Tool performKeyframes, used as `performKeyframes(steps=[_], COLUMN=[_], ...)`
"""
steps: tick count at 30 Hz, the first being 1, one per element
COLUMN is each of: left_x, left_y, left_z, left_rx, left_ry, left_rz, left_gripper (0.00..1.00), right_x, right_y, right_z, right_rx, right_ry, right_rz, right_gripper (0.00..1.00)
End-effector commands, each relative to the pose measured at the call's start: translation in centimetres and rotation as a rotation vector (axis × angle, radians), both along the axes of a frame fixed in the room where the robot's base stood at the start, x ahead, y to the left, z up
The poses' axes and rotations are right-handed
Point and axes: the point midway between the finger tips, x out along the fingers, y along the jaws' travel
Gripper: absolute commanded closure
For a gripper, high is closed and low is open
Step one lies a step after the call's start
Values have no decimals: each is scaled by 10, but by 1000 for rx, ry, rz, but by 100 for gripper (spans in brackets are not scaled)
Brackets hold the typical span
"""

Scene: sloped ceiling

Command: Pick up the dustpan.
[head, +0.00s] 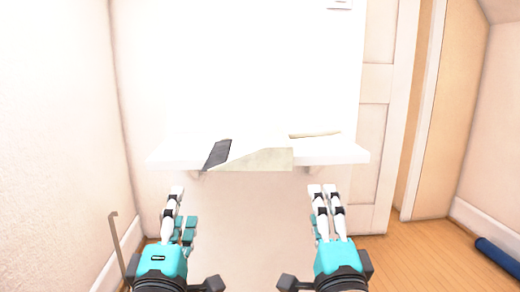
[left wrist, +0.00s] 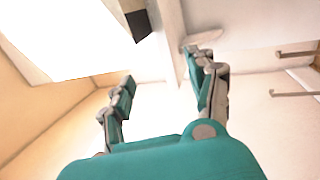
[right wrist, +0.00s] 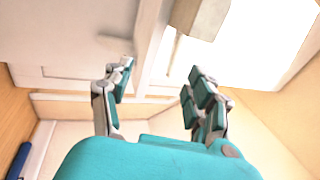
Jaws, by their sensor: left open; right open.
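A pale beige flat piece (head: 265,159) lies at the front edge of a white shelf (head: 335,155) and reaches over it. It looks like the dustpan, but glare washes out its shape. In the right wrist view a beige block-like end (right wrist: 200,17) juts past the shelf edge above the fingers. My left gripper (head: 180,205) is open and empty, below and in front of the shelf's left part. My right gripper (head: 324,200) is open and empty, below and in front of its right part. Neither touches anything on the shelf.
A dark grey slab (head: 217,153) overhangs the shelf edge left of the beige piece; its end shows in the left wrist view (left wrist: 138,22). A thin beige stick (head: 314,134) lies further back. A dark blue roll (head: 498,256) is on the floor at right.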

Motion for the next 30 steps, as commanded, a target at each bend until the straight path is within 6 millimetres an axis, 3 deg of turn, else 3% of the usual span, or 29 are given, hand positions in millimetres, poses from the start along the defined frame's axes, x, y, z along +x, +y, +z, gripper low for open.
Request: performKeyframes(steps=[9, 16, 22, 30], left_x=[63, 99, 102, 102], left_y=[0, 0, -12, -15], left_z=[20, 30, 31, 31], left_rx=[4, 3, 1, -1], left_ry=[0, 0, 2, 2], left_rz=[2, 1, 0, 1], left_gripper=[42, 42, 42, 42], right_x=[63, 99, 102, 102], right_y=[0, 0, 13, 15], right_z=[20, 31, 31, 31], right_rx=[-6, -4, -1, 0], right_ry=[-2, -1, 2, 1], right_rz=[-2, -1, 2, 1], right_gripper=[42, 42, 42, 42])
